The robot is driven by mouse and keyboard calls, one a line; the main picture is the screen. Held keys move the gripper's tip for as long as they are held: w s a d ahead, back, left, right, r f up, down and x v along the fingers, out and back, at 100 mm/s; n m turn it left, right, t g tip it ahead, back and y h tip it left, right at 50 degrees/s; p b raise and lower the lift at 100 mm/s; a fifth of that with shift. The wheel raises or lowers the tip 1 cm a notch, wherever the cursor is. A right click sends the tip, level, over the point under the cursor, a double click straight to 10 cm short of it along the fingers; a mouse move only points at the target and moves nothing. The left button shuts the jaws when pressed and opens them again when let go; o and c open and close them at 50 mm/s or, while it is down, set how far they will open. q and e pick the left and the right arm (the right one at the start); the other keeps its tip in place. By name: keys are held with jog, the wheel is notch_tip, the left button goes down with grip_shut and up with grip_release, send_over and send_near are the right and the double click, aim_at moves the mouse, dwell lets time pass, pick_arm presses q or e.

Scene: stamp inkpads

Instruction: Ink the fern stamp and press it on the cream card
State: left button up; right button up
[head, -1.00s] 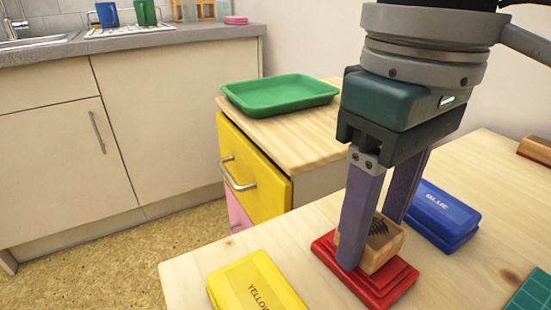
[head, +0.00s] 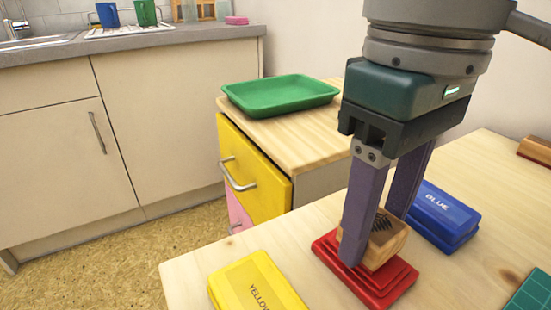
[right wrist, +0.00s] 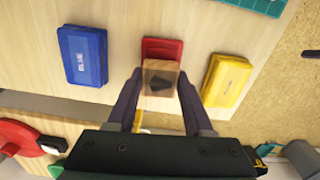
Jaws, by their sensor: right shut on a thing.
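My right gripper (head: 374,240) is shut on a small wooden stamp block (head: 388,245) with a dark fern mark on its top. In the right wrist view the stamp (right wrist: 160,80) sits between both fingers. The stamp is at the red inkpad (head: 366,286), over its middle in the head view; I cannot tell whether it touches the pad. The pad also shows in the right wrist view (right wrist: 162,49). No cream card is visible. My left gripper is out of view.
A yellow inkpad (head: 258,284) lies left of the red one and a blue inkpad (head: 440,222) lies right of it. A teal mat (head: 530,294) and a wooden block (head: 535,150) are at the right edge. A green tray (head: 280,95) stands on a drawer cabinet behind.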

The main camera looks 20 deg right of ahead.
aim_at(376, 223)
jog(key=shift+r, duration=0.25)
jog(key=shift+r+p, duration=0.55)
jog(key=shift+r, duration=0.2)
jog(key=shift+r+p, duration=1.2)
jog(key=shift+r, duration=0.8)
